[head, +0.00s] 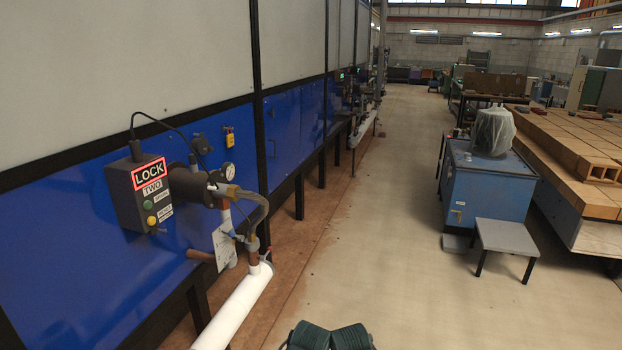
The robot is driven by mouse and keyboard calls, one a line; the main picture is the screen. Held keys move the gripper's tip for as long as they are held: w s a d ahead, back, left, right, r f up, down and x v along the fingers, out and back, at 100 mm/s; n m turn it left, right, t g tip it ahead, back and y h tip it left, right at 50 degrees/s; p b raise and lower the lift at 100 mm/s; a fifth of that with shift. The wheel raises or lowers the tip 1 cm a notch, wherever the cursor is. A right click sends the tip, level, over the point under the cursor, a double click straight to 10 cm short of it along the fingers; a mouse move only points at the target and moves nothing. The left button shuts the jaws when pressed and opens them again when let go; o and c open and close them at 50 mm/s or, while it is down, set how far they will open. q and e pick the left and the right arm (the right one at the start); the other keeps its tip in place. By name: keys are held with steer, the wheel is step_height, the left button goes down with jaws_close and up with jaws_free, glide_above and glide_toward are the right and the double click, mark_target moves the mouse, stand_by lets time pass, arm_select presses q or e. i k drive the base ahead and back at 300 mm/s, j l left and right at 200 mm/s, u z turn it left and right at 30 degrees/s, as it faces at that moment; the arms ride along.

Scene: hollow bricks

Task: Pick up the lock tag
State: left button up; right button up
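A dark control box (128,205) with a red-edged "LOCK" sign (149,173) and a "TWO" label is mounted on the blue machine front at the left. A white tag (222,246) with small, unreadable print hangs below the pipe fittings right of the box. A small yellow, padlock-like item (229,138) is on the blue panel above the gauge. I cannot tell for sure which of these is the lock tag.
A pressure gauge (228,171), a hose (254,208) and a thick white pipe (238,308) surround the tag. Open floor (390,220) runs down the middle. At the right stand a blue cabinet (487,190), a grey stool (506,237) and stacked hollow bricks (570,155).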

mark_target(229, 137)
steer(key=i, duration=3.05)
steer(key=u, duration=0.3)
